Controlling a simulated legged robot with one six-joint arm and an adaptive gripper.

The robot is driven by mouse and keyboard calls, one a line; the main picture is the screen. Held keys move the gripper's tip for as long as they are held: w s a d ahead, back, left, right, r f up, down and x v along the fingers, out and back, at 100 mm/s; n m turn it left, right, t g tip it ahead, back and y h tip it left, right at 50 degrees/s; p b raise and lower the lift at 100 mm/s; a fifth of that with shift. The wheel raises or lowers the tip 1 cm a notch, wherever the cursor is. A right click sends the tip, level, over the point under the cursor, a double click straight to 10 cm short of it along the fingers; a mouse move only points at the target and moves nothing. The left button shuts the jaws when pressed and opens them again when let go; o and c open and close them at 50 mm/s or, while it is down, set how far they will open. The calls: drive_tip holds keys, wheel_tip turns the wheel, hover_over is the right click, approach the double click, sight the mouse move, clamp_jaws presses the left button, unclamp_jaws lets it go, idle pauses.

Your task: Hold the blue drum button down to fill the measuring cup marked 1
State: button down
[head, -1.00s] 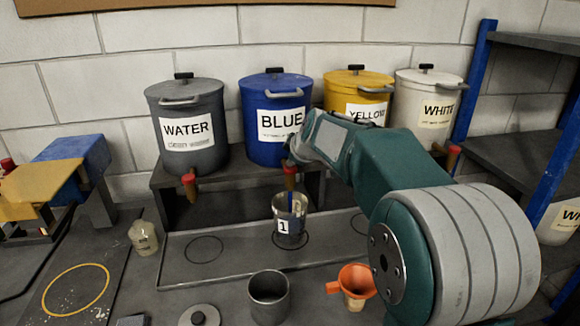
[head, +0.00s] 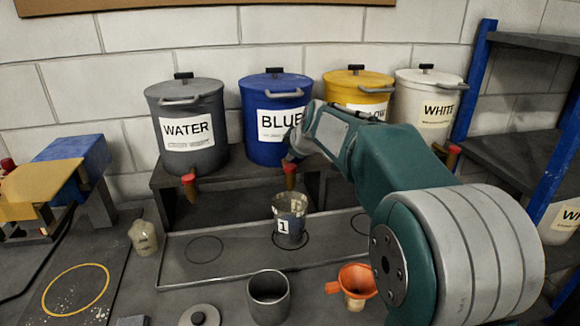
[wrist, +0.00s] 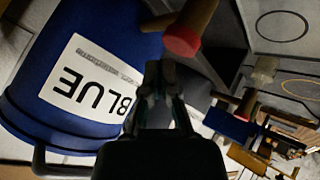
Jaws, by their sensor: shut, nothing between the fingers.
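The blue drum (head: 262,148) stands on the shelf, labelled BLUE; it fills the left of the wrist view (wrist: 60,128). Its tap with a red end (head: 290,168) points out at its lower front and also shows in the wrist view (wrist: 181,42). The measuring cup marked 1 (head: 290,222) stands upright in the tray below that tap; its fill level is unclear. My gripper (wrist: 165,75) is shut and empty, close to the drum front and apart from the red end in the wrist view. In the head view my wrist hides its fingers.
The water drum (head: 187,105), yellow drum (head: 358,88) and white drum (head: 415,85) share the shelf. The tray (head: 225,275) has free ringed spots beside the cup. A dark cup (head: 268,298) and an orange funnel (head: 357,281) stand in front.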

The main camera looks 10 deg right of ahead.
sight(292, 167)
drive_tip(key=shift+r, duration=2.45)
drive_tip(key=s+a+f+m+g+h, duration=0.1)
drive_tip(key=s+m, duration=0.2)
drive_tip(key=s, duration=0.7)
drive_tip(key=s+f+m+g, duration=0.1)
drive_tip(key=s+f+m, duration=0.15)
drive_tip(key=s, duration=0.85)
drive_tip(key=s+f+m, duration=0.3)
drive_tip(key=s+f, duration=0.1)
drive_tip(key=s, duration=0.4)
drive_tip(key=s+f+m+g+h, duration=0.1)
drive_tip(key=s+f+m, duration=0.2)
drive_tip(key=s, duration=0.6)
wheel_tip(292, 167, down, 2)
drive_tip(key=shift+s+d+f, duration=0.2)
drive_tip(key=shift+s+d, duration=0.1)
